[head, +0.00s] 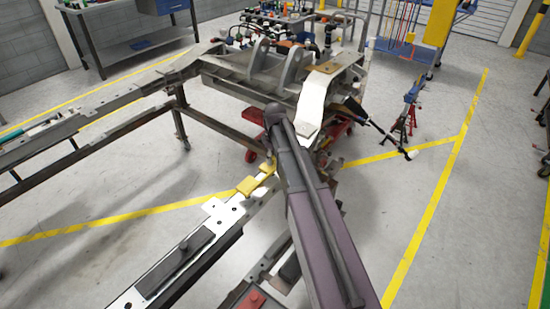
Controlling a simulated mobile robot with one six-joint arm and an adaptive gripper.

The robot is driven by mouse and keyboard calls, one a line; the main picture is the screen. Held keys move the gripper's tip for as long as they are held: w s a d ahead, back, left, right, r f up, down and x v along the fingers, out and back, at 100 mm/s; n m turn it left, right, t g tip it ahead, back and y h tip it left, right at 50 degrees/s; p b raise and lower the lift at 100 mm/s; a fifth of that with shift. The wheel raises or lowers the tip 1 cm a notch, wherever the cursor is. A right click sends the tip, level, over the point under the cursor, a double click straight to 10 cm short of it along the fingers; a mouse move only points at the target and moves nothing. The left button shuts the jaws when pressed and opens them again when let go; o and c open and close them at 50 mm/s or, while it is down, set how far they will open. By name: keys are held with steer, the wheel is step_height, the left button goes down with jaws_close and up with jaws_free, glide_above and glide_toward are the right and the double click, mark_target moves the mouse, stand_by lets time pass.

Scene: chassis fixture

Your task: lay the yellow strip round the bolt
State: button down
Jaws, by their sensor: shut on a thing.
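A yellow piece (247,186), which looks like the yellow strip, shows at the far end of the near chassis rail, just left of my arm. More yellow shows behind it, close against my arm; I cannot tell whether it is the same piece. A short dark upright peg (184,245), possibly the bolt, stands on a dark flat plate on the rail, nearer than the yellow piece. My arm rises from the bottom right and hides what lies behind it. My gripper is not visible, so its hold cannot be seen.
The pale rail (216,226) runs from bottom left to centre. A metal chassis frame (225,70) with brackets stands behind. A red block (252,300) lies at the bottom edge. Another rail (55,140) runs along the left. Open floor with yellow lines lies right.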

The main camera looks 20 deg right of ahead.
mark_target(273, 164)
steer(key=shift+f+b, duration=2.05)
stand_by(0.4)
steer(key=shift+c, duration=1.5)
jaws_free()
steer(key=shift+r, duration=0.1)
step_height(273, 164, up, 9)
steer(key=p, duration=0.9)
steer(key=shift+s, duration=0.1)
steer(key=s+a+r+m+p, duration=0.1)
steer(key=s+a+m, duration=0.1)
steer(key=s, duration=0.7)
steer(key=s+a+r+m+p, duration=0.1)
steer(key=s+a+m, duration=0.2)
steer(key=s, duration=0.7)
steer(key=shift+s+r+m+p, duration=0.2)
steer(key=shift+s+m+p, duration=0.1)
steer(key=shift+m, duration=0.8)
